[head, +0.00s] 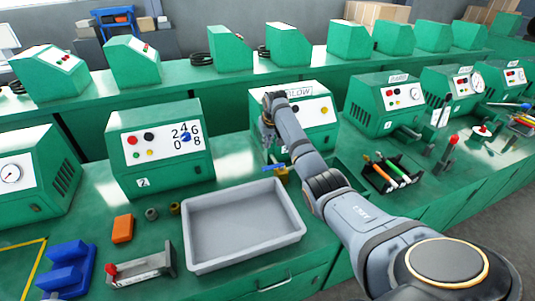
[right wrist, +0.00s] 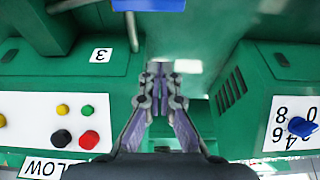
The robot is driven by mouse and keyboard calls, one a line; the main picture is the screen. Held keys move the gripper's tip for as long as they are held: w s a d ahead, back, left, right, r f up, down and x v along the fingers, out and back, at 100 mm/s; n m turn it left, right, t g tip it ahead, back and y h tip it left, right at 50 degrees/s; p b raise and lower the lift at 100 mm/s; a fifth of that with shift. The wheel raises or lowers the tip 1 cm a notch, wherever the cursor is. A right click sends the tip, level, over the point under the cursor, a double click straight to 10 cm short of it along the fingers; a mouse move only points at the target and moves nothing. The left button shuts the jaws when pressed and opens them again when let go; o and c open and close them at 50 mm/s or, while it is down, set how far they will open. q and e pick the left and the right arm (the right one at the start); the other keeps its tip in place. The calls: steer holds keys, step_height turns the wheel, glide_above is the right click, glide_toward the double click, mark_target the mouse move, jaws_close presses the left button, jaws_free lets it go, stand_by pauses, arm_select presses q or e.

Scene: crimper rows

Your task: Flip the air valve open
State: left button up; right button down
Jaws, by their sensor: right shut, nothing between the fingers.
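The air valve (head: 275,168) has a blue lever on a brass-coloured body. In the head view it stands at the front of the green machine marked LOW (head: 314,119), just behind the grey tray. My right gripper (head: 266,131) is in front of that machine's left part, above and behind the valve, apart from it. In the right wrist view my right gripper (right wrist: 160,82) is shut and empty, pointing into the gap between two green machines. My left gripper is not in view.
The empty grey tray (head: 244,261) lies in front. The machine marked 2 (head: 160,146) stands left of my right gripper. A black holder with pens (head: 391,174) is right of my forearm. An orange block (head: 123,228) and blue blocks (head: 68,266) lie at the left.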

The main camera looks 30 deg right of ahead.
mark_target(273, 168)
steer(key=a+b+x, duration=0.1)
steer(key=b+x, duration=0.2)
steer(key=x, duration=0.6)
arm_select(q)
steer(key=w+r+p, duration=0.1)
steer(key=p, duration=0.1)
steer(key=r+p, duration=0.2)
steer(key=p, duration=0.1)
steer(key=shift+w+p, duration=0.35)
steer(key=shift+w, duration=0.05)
arm_select(e)
steer(key=s, duration=0.3)
steer(key=shift+s+f, duration=0.1)
steer(key=shift+s, duration=0.3)
